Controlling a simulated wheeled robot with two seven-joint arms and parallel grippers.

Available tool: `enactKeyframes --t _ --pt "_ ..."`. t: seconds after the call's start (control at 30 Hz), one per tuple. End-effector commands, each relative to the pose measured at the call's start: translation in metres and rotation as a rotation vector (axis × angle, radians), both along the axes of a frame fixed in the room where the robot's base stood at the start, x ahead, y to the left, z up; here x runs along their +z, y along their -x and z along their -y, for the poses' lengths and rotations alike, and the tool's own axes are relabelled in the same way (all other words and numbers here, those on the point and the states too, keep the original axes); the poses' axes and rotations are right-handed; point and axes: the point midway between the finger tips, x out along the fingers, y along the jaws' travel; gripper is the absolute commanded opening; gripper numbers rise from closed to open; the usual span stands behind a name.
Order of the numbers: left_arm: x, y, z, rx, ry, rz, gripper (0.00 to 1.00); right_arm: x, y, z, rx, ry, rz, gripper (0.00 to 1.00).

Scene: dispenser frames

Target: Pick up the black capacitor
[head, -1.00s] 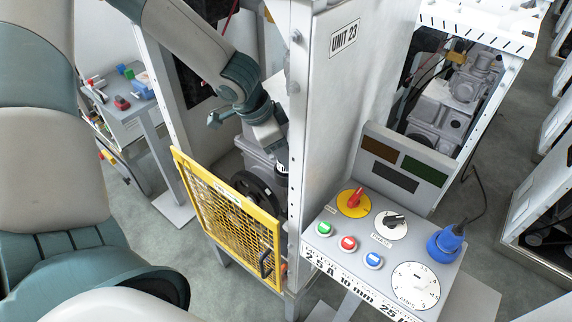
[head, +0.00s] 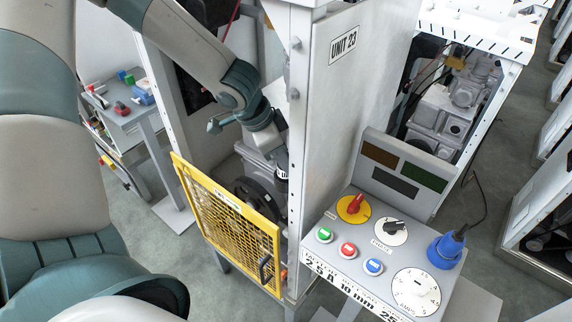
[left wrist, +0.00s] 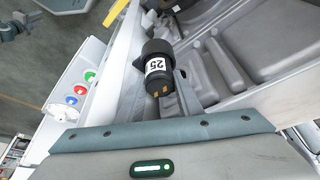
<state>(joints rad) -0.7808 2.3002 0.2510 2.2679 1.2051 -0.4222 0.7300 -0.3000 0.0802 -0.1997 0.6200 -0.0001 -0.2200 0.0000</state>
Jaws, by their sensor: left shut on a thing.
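The black capacitor (left wrist: 157,62) is a short dark cylinder with a white label reading 25 and gold terminals, seen in the upper middle of the left wrist view. In the head view, it shows as a small dark piece with a white label (head: 282,172) inside the cabinet bay, behind the yellow mesh gate. My left gripper (head: 279,159) reaches down into the bay from above and is shut on the capacitor. My right gripper is not in view.
The yellow mesh gate (head: 228,222) stands in front of the bay, with a black wheel (head: 252,196) behind it. The UNIT 23 cabinet wall (head: 335,110) rises close to the right.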

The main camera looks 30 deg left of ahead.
Motion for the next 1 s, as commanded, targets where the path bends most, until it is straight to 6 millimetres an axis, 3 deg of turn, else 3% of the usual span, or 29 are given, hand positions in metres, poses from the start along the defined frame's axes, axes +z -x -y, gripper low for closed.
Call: enactKeyframes --t 0.33,0.8,1.0 --pt "0.007 0.002 -0.003 0.0 -0.001 0.002 0.08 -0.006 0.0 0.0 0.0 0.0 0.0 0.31" --pt "0.074 0.002 -0.003 0.001 0.0 0.003 0.08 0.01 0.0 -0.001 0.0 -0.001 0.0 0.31" --pt "0.071 0.024 -0.029 0.004 0.004 0.002 0.08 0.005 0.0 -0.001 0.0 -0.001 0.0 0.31"
